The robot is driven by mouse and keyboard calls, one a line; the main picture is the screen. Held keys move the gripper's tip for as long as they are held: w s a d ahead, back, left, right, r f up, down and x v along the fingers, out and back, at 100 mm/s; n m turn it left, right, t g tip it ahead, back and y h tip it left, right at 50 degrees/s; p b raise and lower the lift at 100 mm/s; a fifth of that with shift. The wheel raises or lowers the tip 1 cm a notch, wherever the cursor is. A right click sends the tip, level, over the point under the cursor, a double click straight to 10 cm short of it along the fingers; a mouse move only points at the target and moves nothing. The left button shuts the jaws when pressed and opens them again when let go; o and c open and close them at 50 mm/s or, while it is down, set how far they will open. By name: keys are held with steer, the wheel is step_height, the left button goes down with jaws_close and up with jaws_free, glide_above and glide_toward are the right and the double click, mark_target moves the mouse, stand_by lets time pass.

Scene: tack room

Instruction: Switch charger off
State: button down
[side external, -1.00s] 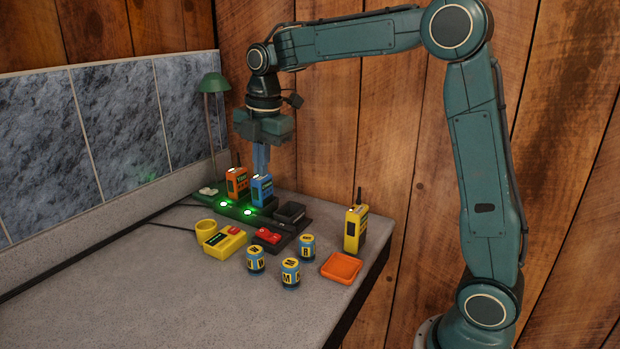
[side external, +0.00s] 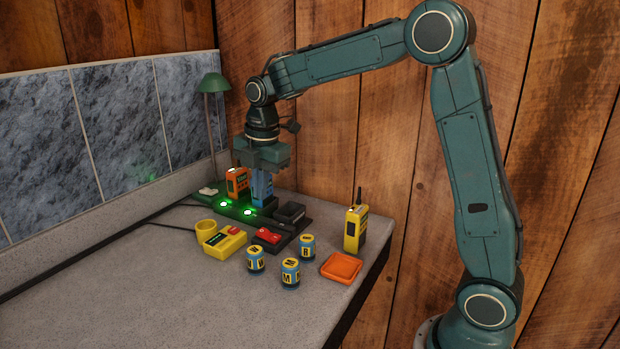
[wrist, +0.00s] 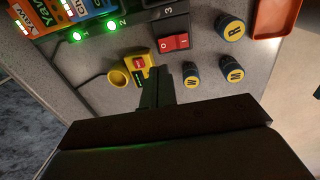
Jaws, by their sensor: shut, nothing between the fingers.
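The black charger (side external: 285,235) lies on the bench and holds an orange radio (side external: 236,183) and a blue radio (side external: 262,191), with a lit green lamp by each. Its red rocker switch (side external: 268,236), marked O and I, is at the front and shows in the wrist view (wrist: 175,42). My gripper (side external: 263,173) is shut and empty, pointing down and overlapping the top of the blue radio in the side view. In the wrist view its closed fingertips (wrist: 163,70) appear below the rocker and beside a yellow box (wrist: 136,75) with a red button.
The yellow box (side external: 222,245) and a yellow cup (side external: 205,229) stand left of the rocker. Several blue-and-yellow cans (side external: 290,275) stand in front. A yellow radio (side external: 355,230) and an orange tray (side external: 341,267) are at the right edge. A green lamp (side external: 214,82) stands behind. The front left bench is clear.

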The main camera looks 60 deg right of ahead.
mark_target(261, 231)
steer(key=f, duration=0.5)
steer(key=w+f, duration=0.1)
steer(key=f, duration=0.2)
steer(key=shift+f, duration=0.2)
steer(key=shift+w+f, duration=0.15)
steer(key=shift+f, duration=0.15)
steer(key=shift+s+r, duration=0.1)
steer(key=shift+s, duration=0.1)
steer(key=shift+s+r, duration=0.25)
steer(key=shift+s, duration=0.25)
steer(key=shift+r, duration=0.2)
stand_by(0.4)
